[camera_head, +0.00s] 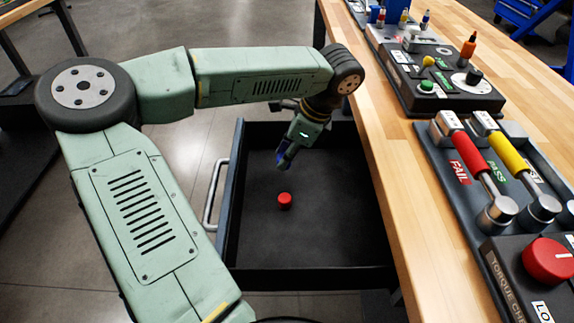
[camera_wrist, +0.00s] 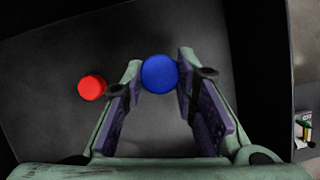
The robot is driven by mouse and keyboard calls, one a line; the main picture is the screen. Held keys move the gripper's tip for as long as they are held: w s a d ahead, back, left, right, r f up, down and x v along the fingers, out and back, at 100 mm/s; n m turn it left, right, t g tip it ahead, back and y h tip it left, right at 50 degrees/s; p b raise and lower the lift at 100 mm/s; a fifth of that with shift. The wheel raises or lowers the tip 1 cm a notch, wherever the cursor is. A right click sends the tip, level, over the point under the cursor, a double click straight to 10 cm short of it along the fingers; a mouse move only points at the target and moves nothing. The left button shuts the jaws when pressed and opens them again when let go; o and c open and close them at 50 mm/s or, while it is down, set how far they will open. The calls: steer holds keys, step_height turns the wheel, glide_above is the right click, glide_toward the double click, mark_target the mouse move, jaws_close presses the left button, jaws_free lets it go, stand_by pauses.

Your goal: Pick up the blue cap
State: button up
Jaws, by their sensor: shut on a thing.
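The blue cap (camera_wrist: 159,74) is round and shows in the wrist view between the tips of my gripper (camera_wrist: 158,80). Both fingertips are close against its sides, and the gripper is shut on it. In the head view my gripper (camera_head: 284,160) points down inside the open drawer, and the cap is mostly hidden by the fingers there. I cannot tell whether the cap touches the drawer floor.
A red cap (camera_head: 285,200) lies on the floor of the open dark drawer (camera_head: 330,277), and it also shows in the wrist view (camera_wrist: 92,88). The wooden bench (camera_head: 402,240) with control boxes and levers stands to the right. The rest of the visible drawer floor is clear.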

steer(key=s+a+b, duration=0.1)
steer(key=s, duration=0.4)
steer(key=s+a+b, duration=0.1)
steer(key=s+a, duration=0.1)
steer(key=s, duration=0.3)
steer(key=s+a+r+b, duration=0.1)
steer(key=s+a+b, duration=0.1)
steer(key=s, duration=0.2)
steer(key=shift+s+a+r, duration=0.1)
steer(key=shift+s, duration=0.3)
steer(key=shift+o, duration=0.9)
jaws_close()
